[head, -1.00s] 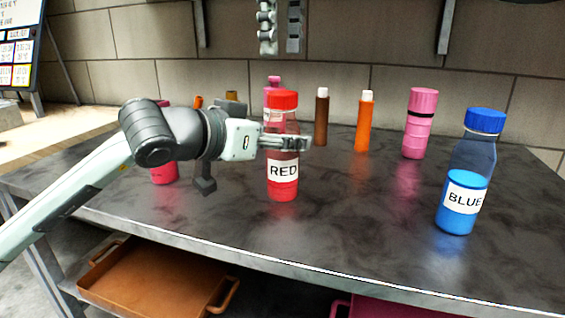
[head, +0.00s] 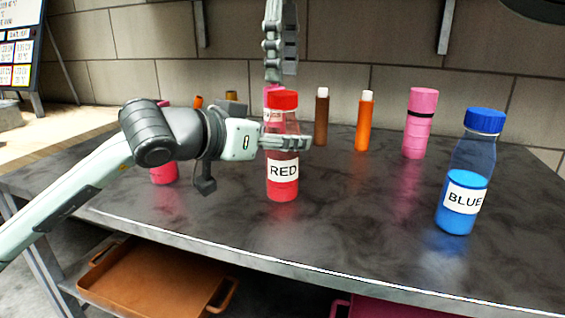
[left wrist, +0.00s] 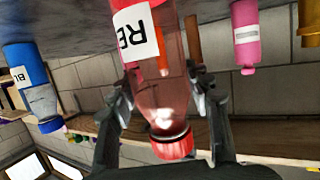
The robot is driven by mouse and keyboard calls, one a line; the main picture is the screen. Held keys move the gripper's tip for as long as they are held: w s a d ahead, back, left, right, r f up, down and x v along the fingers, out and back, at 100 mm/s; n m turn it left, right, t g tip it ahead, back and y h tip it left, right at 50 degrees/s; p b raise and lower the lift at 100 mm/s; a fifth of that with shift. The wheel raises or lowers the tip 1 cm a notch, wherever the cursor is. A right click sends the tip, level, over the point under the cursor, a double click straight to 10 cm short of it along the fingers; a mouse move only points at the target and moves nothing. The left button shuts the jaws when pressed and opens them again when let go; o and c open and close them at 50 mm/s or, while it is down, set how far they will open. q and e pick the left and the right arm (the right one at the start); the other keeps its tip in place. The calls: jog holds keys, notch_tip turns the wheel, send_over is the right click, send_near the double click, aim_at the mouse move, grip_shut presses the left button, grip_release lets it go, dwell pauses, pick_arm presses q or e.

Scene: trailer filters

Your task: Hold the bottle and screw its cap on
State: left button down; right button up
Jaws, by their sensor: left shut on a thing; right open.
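The bottle labelled RED (head: 283,185) stands upright on the table, with a red cap (head: 283,99) sitting on its top. My left gripper (head: 300,143) is shut around the bottle's upper body, below the cap. The left wrist view shows the bottle (left wrist: 165,85) upside down between the two fingers, with the cap (left wrist: 172,143) at its neck. Whether the cap is tight cannot be told. My right gripper (head: 280,79) points down from above. Its fingertips are just above or behind the cap, with nothing between them.
A bottle labelled BLUE (head: 462,195) with a blue cap stands at the right. Behind are a pink bottle (head: 419,135), an orange bottle (head: 364,125) and a brown one (head: 321,118). An orange tray (head: 150,280) lies below the dark table (head: 350,225). The table's front middle is clear.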

aim_at(282, 92)
jog(key=shift+f, duration=2)
jog(key=c, duration=1.2)
jog(key=o, duration=1.3)
jog(key=shift+o, duration=0.2)
jog(key=shift+r, duration=3.8)
